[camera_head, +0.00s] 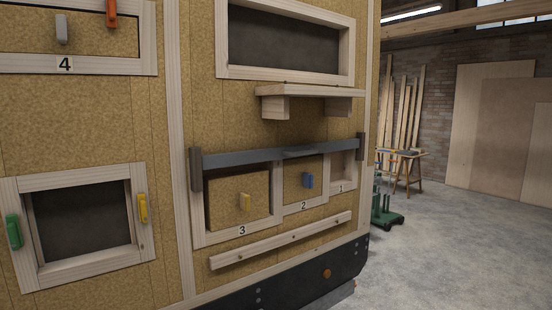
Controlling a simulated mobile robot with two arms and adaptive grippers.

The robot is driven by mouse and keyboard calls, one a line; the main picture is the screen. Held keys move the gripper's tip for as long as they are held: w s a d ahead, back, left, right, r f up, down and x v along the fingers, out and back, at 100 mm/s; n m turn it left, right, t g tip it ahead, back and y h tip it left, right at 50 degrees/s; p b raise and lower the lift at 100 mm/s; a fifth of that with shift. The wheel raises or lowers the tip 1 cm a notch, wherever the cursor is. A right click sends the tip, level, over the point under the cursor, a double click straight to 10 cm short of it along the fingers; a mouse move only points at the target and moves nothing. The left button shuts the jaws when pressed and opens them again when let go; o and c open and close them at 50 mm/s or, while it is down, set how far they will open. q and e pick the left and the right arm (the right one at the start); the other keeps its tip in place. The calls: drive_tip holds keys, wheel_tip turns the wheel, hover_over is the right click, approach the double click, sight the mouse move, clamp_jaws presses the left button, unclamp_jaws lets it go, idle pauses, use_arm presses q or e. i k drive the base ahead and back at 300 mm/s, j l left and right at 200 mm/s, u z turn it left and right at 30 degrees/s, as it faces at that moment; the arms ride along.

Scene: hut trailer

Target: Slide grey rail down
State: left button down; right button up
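The grey rail (268,156) is a long dark-grey bar mounted across the trailer's side wall. It lies along the top of a wooden frame with compartments numbered 3, 2 and 1. Neither of my grippers shows in the head view.
A wooden shelf (311,91) juts out above the rail. A wooden strip (282,240) runs below the frame. On the left is a framed opening (84,223) with green and yellow handles. A green trolley (386,214) stands beyond the trailer; the floor on the right is clear.

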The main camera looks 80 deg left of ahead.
sight(209, 162)
drive_tip(key=u, duration=2.35)
drive_tip(key=l, duration=0.1)
